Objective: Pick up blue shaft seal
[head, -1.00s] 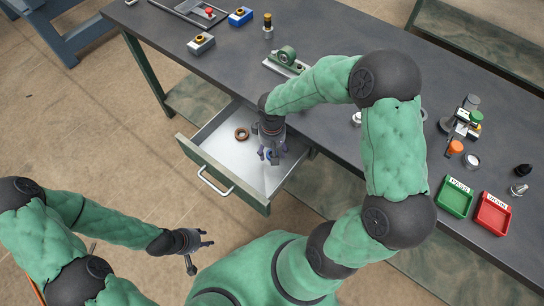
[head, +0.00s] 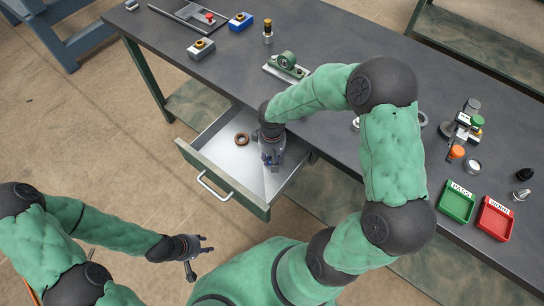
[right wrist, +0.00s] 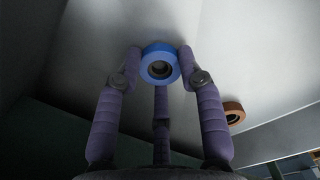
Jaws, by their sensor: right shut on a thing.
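The blue shaft seal (right wrist: 159,52) is a blue ring with a dark centre, inside the open drawer (head: 197,157). In the right wrist view it sits between the fingertips of my right gripper (right wrist: 160,72), which is shut on it. In the head view my right gripper (head: 271,160) is low in the drawer, and the seal is mostly hidden by the fingers. I cannot tell whether the seal touches the drawer floor. My left gripper (head: 201,246) is outside the drawer at the lower left, empty, with its fingers apart.
A brown ring (head: 242,139) lies in the drawer left of my right gripper; it also shows in the right wrist view (right wrist: 233,113). The drawer walls stand close around the gripper. On the workbench (head: 345,50) are a green bearing block (head: 287,62), a green tray (head: 457,202) and a red tray (head: 494,218).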

